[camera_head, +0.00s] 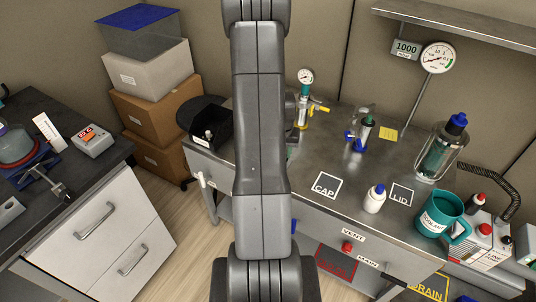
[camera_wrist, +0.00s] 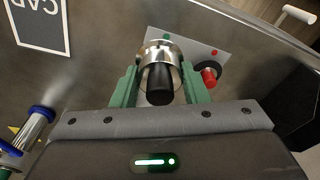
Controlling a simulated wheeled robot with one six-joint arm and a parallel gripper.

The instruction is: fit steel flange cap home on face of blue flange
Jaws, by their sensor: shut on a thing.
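My gripper (camera_wrist: 163,72) shows in the wrist view with its two green fingers shut on a round steel piece with a black knob, which looks like the steel flange cap (camera_wrist: 160,50). The knob points toward the camera. The cap's far side is hidden, so I cannot tell whether it touches anything behind it. A pale cylinder with blue rings (camera_wrist: 36,122) lies at the lower left of the wrist view; it may be the blue flange. In the head view, a small fitting with blue ends (camera_head: 350,140) stands on the bench.
A grey plate (camera_wrist: 212,54) with a red knob (camera_wrist: 208,77) is behind the cap. The CAP square (camera_head: 325,187) on the steel bench (camera_head: 300,171) is empty. A white bottle (camera_head: 374,199), teal mug (camera_head: 441,213) and lantern-like vessel (camera_head: 437,156) stand at the right.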

